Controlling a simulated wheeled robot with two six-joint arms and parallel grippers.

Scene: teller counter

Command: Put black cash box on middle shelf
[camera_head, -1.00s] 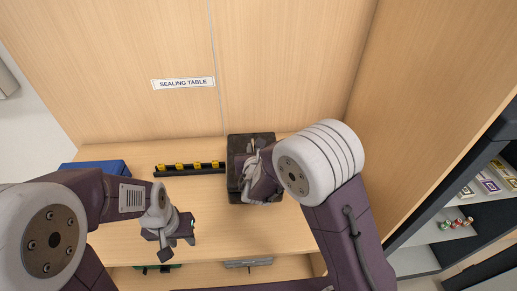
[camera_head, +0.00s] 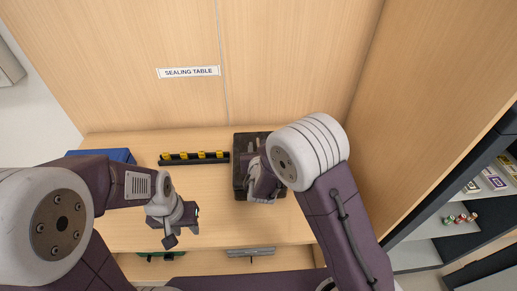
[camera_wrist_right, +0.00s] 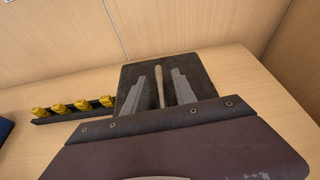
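The black cash box (camera_head: 240,183) lies on the wooden table against the back panel, partly hidden by my right arm in the head view. In the right wrist view, the black box (camera_wrist_right: 200,72) has a pale bar-like handle (camera_wrist_right: 158,86) on top. My right gripper (camera_head: 253,166) is over the box. Its two grey fingers (camera_wrist_right: 159,92) are apart, one on each side of the handle, with gaps showing. My left gripper (camera_head: 184,228) hangs empty over the table's front left; its finger gap is not clear. A shelf unit (camera_head: 427,226) stands at the right.
A black rack (camera_head: 206,161) with yellow pieces lies just left of the box. A blue object (camera_head: 118,155) is at the table's left. Shelves at right hold small cards (camera_head: 494,180) and coloured cylinders (camera_head: 461,219). A tall wooden panel (camera_head: 420,110) borders the table's right side.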

